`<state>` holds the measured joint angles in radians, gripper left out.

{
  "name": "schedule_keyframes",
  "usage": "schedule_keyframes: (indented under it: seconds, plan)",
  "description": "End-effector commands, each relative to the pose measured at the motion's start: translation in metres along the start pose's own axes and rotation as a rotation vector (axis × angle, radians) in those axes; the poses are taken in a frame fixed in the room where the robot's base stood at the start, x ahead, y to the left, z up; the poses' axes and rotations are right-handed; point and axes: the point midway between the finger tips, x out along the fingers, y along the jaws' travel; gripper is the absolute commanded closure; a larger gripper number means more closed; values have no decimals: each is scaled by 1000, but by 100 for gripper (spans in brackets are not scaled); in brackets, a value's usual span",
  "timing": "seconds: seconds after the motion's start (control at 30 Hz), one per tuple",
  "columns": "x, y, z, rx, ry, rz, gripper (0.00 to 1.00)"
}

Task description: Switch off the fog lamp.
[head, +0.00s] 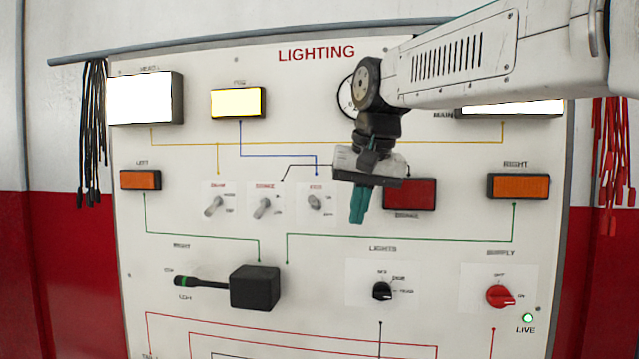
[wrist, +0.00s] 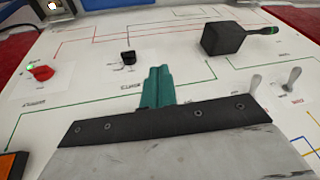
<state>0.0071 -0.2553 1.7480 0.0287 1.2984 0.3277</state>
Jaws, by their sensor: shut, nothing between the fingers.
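The fog lamp (head: 238,103) is a yellow rectangle at the upper left of the lighting panel in the head view, and it is lit. A blue line runs from it to the rightmost of three small toggle switches, the fog switch (head: 316,203). Its lever looks tilted differently from the other two; the small position labels are blurred. My gripper (head: 358,207) has teal fingers, shut and empty, right of the fog switch and apart from it. In the wrist view the shut fingers (wrist: 157,85) point at the panel, with a toggle lever (wrist: 255,85) to their right.
Two other toggles (head: 213,205) (head: 265,207) stand left of the fog switch. Below are a black stalk box (head: 255,287), a black lights knob (head: 382,290) and a red supply knob (head: 500,296). A red lamp (head: 412,195) is behind my gripper. Cables hang at both sides.

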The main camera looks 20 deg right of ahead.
Motion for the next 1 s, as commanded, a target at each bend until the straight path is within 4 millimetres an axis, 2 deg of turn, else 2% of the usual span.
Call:
schedule_keyframes:
  seconds: [0.03,0.1,0.2,0.3,0.4,0.57,0.87,1.0]
  plan:
    - [-16,-10,-25,45,33,-16,100]
    - [-37,-21,-52,114,73,-39,100]
    - [-68,-33,-81,208,126,-76,100]
    - [-99,-41,-99,295,173,-114,100]
    - [-126,-44,-104,378,204,-147,100]
    - [-125,-44,-102,443,193,-150,100]
    - [-124,-44,-102,446,192,-150,100]
    - [-117,-44,-103,446,190,-149,100]
